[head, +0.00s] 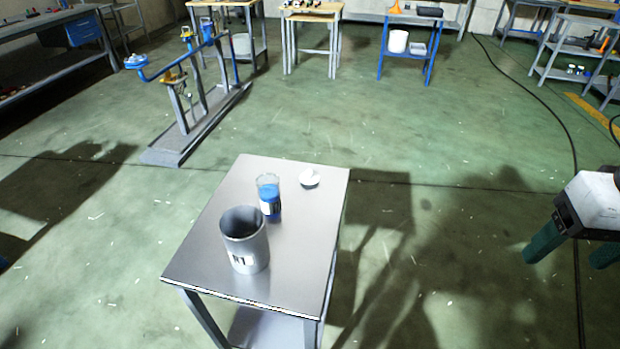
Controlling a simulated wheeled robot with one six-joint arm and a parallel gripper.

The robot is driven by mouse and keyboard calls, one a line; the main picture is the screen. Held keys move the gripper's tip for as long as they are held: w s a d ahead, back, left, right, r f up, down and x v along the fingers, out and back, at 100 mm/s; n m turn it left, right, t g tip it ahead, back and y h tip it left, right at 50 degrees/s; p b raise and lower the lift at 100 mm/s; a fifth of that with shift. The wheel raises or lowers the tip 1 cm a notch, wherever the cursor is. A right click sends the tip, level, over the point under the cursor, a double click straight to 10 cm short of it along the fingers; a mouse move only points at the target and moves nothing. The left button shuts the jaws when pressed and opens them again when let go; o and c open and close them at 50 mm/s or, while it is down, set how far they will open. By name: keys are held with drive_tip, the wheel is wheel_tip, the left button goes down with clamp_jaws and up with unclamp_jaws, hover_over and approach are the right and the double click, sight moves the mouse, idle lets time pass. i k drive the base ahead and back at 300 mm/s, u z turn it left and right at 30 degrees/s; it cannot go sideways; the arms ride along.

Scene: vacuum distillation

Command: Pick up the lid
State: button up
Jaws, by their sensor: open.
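A small white round piece, which looks like the lid (310,178), lies on the far right part of a grey metal table (215,255). A glass beaker with blue contents (269,197) stands to its left and nearer. A grey open-topped cylinder (245,243) with a dark label stands nearer still. My gripper (565,260) is at the right edge, with its two green fingers apart and nothing seen between them. It is well to the right of the table and clear of the lid.
Green floor lies open between the table and my gripper. A dark cable (572,150) runs along the floor at the right. A grey stand with a blue pipe (185,125) is at the back left. Workbenches and a blue side table (410,50) line the back.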

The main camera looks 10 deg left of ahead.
sight(309, 177)
drive_tip(key=z, duration=0.05)
drive_tip(key=k, duration=0.5)
drive_tip(key=u, duration=0.8)
drive_tip(key=i, duration=0.9)
drive_tip(key=z, duration=0.15)
